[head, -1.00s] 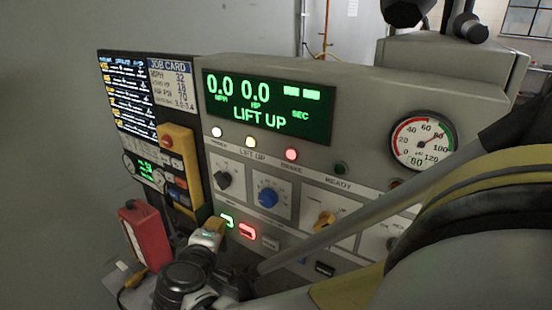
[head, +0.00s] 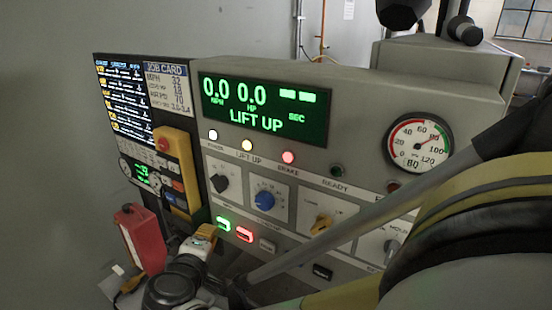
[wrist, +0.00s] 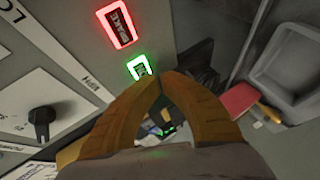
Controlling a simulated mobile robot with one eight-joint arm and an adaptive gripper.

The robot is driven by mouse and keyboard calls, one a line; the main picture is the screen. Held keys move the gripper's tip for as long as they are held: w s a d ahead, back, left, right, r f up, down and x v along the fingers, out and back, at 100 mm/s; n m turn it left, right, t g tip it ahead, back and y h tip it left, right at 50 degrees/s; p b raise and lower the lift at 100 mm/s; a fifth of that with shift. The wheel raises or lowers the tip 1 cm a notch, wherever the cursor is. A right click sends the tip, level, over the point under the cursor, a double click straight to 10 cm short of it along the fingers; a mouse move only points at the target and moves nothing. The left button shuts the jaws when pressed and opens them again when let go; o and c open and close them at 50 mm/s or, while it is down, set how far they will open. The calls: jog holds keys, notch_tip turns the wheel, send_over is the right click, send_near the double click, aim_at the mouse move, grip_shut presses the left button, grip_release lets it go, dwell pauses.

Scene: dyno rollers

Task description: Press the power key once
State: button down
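A green-lit key (head: 222,222) and a red-lit key (head: 244,234) sit side by side low on the grey console's front. An unlit key (head: 267,246) is to their right. Key labels are too small to read in the head view, so I cannot tell which is the power key. The wrist view shows the green key (wrist: 140,68) and red key (wrist: 117,25) close up. My gripper (head: 207,231) has its tan fingers together, tips meeting in the wrist view (wrist: 164,77), just beside the green key. Contact with it is not visible.
The console display (head: 262,108) reads "LIFT UP". Knobs, including a blue one (head: 264,201), and a gauge (head: 418,143) sit on the console. A yellow pendant (head: 176,170) and a red box (head: 141,238) are close on the left.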

jog(key=s, duration=0.1)
jog(key=s+a, duration=0.1)
jog(key=s, duration=0.1)
jog(key=s+a, duration=0.1)
jog(key=shift+s+a, duration=0.15)
jog(key=shift+s, duration=0.15)
dwell(0.6)
